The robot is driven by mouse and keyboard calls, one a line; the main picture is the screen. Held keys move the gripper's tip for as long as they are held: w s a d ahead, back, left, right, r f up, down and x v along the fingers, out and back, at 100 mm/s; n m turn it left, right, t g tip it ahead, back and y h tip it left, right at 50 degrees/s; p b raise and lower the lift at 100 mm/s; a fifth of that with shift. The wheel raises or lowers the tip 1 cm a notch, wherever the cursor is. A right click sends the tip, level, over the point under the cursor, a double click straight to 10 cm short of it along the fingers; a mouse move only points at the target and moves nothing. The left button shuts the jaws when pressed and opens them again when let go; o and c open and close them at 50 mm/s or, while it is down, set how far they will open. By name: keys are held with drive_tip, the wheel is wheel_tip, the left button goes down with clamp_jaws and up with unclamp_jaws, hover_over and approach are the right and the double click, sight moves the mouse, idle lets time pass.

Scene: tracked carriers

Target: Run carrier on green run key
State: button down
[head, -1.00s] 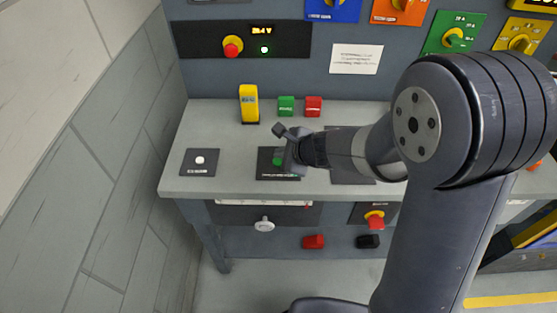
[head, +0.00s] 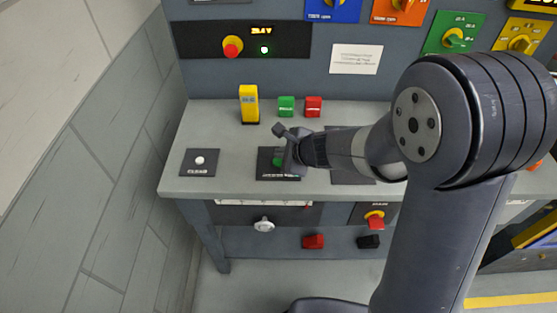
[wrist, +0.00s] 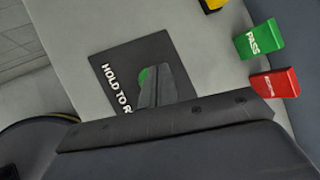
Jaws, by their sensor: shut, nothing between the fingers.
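The green run key (head: 277,162) is a round button on a dark plate (head: 265,174) on the grey bench. In the wrist view the plate (wrist: 112,62) reads "HOLD TO R…", with the rest covered. My gripper (head: 290,158) is shut and empty, over the right part of the key. In the wrist view only a green sliver of the key (wrist: 144,76) shows beside the shut fingers (wrist: 157,88). Whether the fingertips touch or press the key cannot be told. No carrier can be made out.
A white button (head: 200,160) sits on a plate to the left. A yellow block (head: 249,104), a green "PASS" block (head: 286,106) and a red block (head: 314,106) stand behind. A red knob (head: 232,46) and a lit display (head: 262,31) are on the panel.

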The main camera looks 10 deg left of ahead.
drive_tip(key=shift+f, duration=0.1)
idle(0.3)
drive_tip(key=shift+f+b, duration=0.35)
drive_tip(key=shift+b, duration=0.2)
drive_tip(key=shift+f+b, duration=0.5)
drive_tip(key=shift+b, duration=0.05)
idle(0.5)
drive_tip(key=shift+r, duration=0.15)
idle(3.4)
drive_tip(key=shift+r+p, duration=0.85)
wheel_tip(320, 180, up, 5)
drive_tip(key=p, duration=0.4)
idle(1.0)
